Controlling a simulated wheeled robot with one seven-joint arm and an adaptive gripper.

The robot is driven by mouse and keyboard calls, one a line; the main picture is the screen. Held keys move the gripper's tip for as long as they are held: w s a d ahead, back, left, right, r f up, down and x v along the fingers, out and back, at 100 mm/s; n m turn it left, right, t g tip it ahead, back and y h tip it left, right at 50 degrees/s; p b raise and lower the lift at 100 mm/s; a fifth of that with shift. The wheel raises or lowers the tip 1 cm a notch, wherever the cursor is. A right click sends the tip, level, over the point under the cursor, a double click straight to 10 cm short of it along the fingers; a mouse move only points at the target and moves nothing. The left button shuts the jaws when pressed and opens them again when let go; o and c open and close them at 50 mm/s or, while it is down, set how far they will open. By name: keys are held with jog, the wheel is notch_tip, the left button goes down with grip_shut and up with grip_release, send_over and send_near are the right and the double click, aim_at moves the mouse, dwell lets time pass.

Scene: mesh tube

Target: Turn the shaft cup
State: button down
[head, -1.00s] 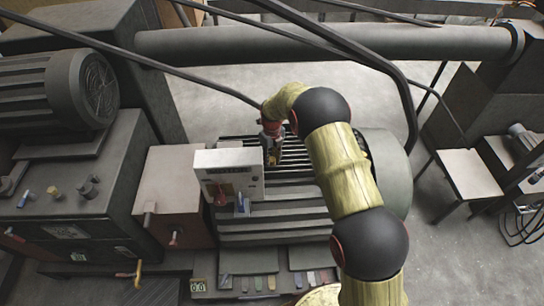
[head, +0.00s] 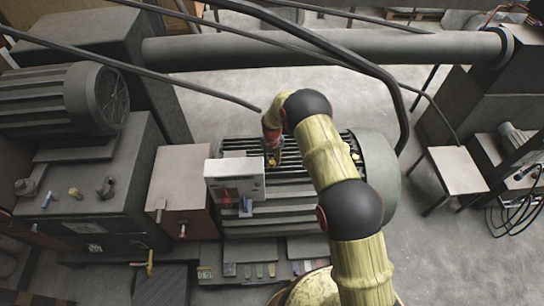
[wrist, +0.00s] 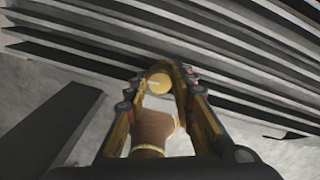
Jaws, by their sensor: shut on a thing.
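My gripper (head: 271,158) reaches down beside a white box on the ribbed grey motor housing (head: 285,215). In the wrist view, its two yellow fingers (wrist: 160,82) come together around a small round yellow piece, which looks like the shaft cup (wrist: 158,79). The fingertips appear to touch its sides. A brown piece with a gold band (wrist: 152,130) shows lower between the fingers; I cannot tell what it is or whether it touches the cup. In the head view, the gripper and arm hide most of the grip.
The white box (head: 234,170) with red and blue levers stands close left of my gripper. A large pipe (head: 330,48) runs behind.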

aim_at(272, 161)
jog(key=shift+w+p, duration=0.15)
jog(key=shift+p, duration=0.5)
jog(key=c, duration=1.5)
grip_release()
notch_tip(272, 161, up, 12)
